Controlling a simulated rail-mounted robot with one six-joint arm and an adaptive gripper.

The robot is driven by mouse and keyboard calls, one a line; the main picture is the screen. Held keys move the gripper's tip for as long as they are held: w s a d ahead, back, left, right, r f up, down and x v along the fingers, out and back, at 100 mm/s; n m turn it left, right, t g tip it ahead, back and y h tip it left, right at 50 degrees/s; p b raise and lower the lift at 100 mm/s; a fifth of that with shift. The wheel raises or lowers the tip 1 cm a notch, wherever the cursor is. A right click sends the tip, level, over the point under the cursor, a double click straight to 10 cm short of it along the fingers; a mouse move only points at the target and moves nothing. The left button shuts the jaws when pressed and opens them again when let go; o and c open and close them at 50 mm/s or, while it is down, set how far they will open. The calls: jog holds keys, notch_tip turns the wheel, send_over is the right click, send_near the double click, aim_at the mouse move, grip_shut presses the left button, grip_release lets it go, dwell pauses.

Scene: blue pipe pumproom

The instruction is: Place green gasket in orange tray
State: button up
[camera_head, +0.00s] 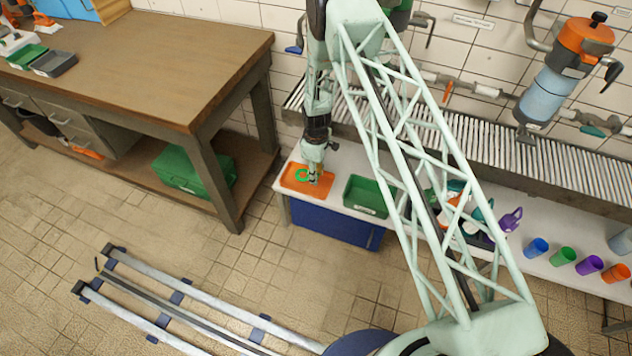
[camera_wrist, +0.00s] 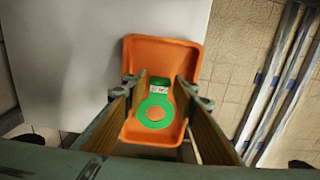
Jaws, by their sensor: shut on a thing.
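The green gasket (camera_wrist: 147,125) is a flat ring with a tab that carries a small white label. My gripper (camera_wrist: 158,92) is shut on its tab, between the two fingers in the wrist view. The orange tray (camera_wrist: 160,50) lies beyond the gasket in that view, and its floor shows through the ring's hole. In the head view the gasket (camera_head: 302,175) and my gripper (camera_head: 316,178) are over the orange tray (camera_head: 290,184), at the left end of the white bench. I cannot tell whether the gasket touches the tray floor.
A green tray (camera_head: 366,195) stands right of the orange tray on the white bench (camera_head: 335,186). Bottles and several coloured cups (camera_head: 562,256) stand farther right. A roller conveyor (camera_head: 480,145) runs behind. A wooden workbench (camera_head: 150,60) is at the left, and floor rails (camera_head: 170,305) are in front.

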jog(key=shift+f, duration=0.2)
jog(key=shift+f+b, duration=0.35)
jog(key=shift+f, duration=1.5)
jog(key=shift+f, duration=0.2)
jog(key=o, duration=0.8)
jog(key=shift+r, duration=0.15)
jog(key=shift+r+p, duration=1)
jog(key=shift+r, duration=5.05)
